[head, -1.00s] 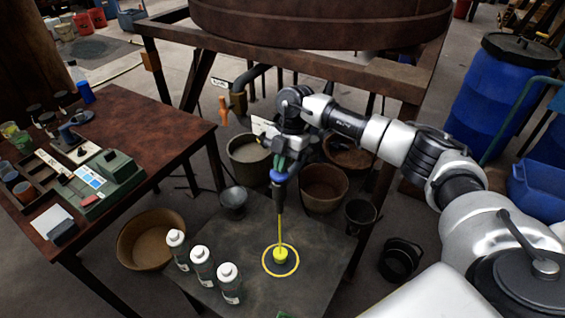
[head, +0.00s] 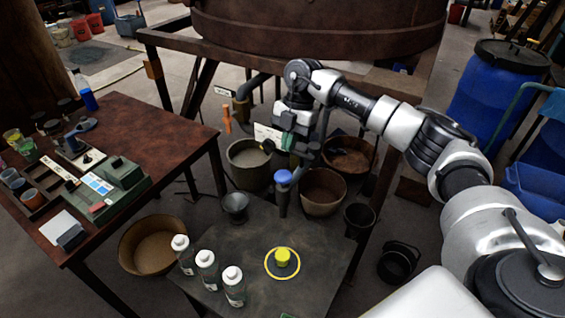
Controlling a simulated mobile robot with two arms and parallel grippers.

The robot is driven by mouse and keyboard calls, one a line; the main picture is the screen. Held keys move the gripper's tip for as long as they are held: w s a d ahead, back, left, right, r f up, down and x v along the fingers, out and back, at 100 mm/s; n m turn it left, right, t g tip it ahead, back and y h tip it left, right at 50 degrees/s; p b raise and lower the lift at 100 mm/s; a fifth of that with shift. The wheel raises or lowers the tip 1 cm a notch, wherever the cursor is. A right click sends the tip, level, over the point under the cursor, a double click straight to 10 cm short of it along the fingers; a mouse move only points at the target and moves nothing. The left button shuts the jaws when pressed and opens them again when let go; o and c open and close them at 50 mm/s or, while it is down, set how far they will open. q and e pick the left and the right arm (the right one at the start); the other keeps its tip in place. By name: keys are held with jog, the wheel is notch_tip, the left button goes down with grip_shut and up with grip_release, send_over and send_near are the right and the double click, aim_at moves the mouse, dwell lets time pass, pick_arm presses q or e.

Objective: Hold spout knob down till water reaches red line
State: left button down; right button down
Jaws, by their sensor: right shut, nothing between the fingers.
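The spout (head: 283,198) is a short grey piece with a blue knob (head: 283,176) on top, hanging above the dark low table. A small vessel with yellow contents (head: 282,257) stands below it, inside a yellow ring (head: 268,270) on the tabletop. No stream shows between spout and vessel. A red line cannot be made out on the vessel. My right gripper (head: 292,149) is shut and empty, above the blue knob and apparently clear of it. My left gripper is out of view.
Three white-capped bottles (head: 207,272) stand left of the ring. A brown table (head: 130,130) with trays and cups is at left. Buckets (head: 322,190) stand on the floor behind the low table (head: 230,240). A large brown vat (head: 320,28) is above. Blue barrels stand at right.

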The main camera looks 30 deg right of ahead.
jog(key=v, duration=0.5)
jog(key=shift+w+d+b, duration=0.2)
jog(key=shift+d+b, duration=0.1)
jog(key=shift+d, duration=0.05)
jog(key=shift+w+d, duration=0.1)
